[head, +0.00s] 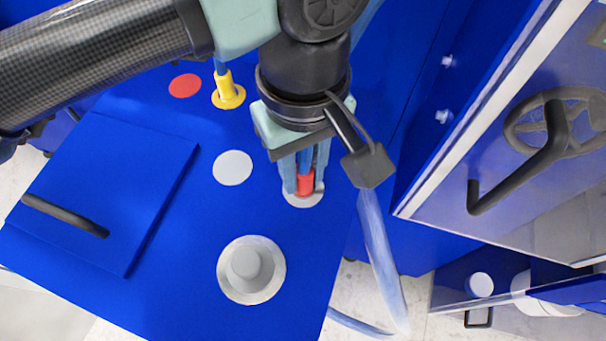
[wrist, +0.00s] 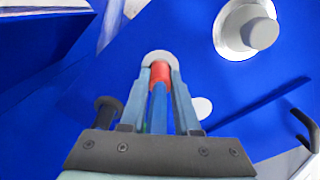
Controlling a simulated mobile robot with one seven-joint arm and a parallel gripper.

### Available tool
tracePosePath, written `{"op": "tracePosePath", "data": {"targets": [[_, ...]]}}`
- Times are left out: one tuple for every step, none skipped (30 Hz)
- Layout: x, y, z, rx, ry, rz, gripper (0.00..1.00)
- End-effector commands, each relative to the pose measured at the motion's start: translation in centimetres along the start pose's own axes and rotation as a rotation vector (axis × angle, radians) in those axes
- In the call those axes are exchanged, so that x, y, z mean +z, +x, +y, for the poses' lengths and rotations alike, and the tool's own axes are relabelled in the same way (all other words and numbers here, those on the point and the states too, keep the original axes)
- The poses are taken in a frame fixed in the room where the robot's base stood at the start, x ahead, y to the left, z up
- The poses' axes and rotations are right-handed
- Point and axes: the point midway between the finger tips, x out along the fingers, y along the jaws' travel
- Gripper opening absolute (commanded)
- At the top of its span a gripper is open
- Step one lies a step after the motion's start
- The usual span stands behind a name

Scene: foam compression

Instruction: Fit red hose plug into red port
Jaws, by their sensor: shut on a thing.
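My gripper (head: 305,182) is shut on the red hose plug (head: 306,184), which has a blue hose (wrist: 157,108) running back between the fingers. In the wrist view the red plug (wrist: 160,74) sits between the two fingertips. The plug is over a light grey disc (head: 303,201) on the blue panel; I cannot tell whether it touches it. The red port (head: 185,85) shows as a flat red disc at the upper left of the head view, apart from my gripper. It is not seen in the wrist view.
A yellow plug (head: 224,84) stands on a yellow disc beside the red port. A grey disc (head: 233,168) and a round raised grey fitting (head: 250,270) lie left of my gripper. A blue lid with a black handle (head: 65,215) is at left. A pale hose (head: 380,260) hangs at right.

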Motion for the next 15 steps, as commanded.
{"op": "tracePosePath", "data": {"targets": [[0.01,0.01,-0.01,0.000,0.000,0.000,0.00],[0.01,0.01,-0.01,0.000,0.000,0.000,0.00],[0.01,0.01,-0.01,0.000,0.000,0.000,0.00],[0.01,0.01,-0.01,0.000,0.000,0.000,0.00],[0.01,0.02,-0.01,0.000,0.000,-0.001,0.00],[0.01,0.02,-0.01,0.000,0.000,-0.001,0.00],[0.01,0.02,-0.01,0.000,0.000,-0.001,0.00],[0.01,0.00,0.00,0.000,0.000,0.000,0.00],[0.01,-0.02,-0.01,0.000,0.000,0.000,0.00],[0.01,-0.05,0.00,0.000,0.000,0.000,0.00],[0.00,-0.11,0.00,0.000,0.000,0.000,0.00],[0.00,-0.21,0.00,0.000,0.000,0.000,0.00],[-0.01,-0.32,0.00,0.000,0.000,0.000,0.00],[-0.01,-0.44,0.00,0.000,0.000,0.001,0.00],[-0.02,-0.63,0.00,0.000,0.000,0.001,0.00]]}}
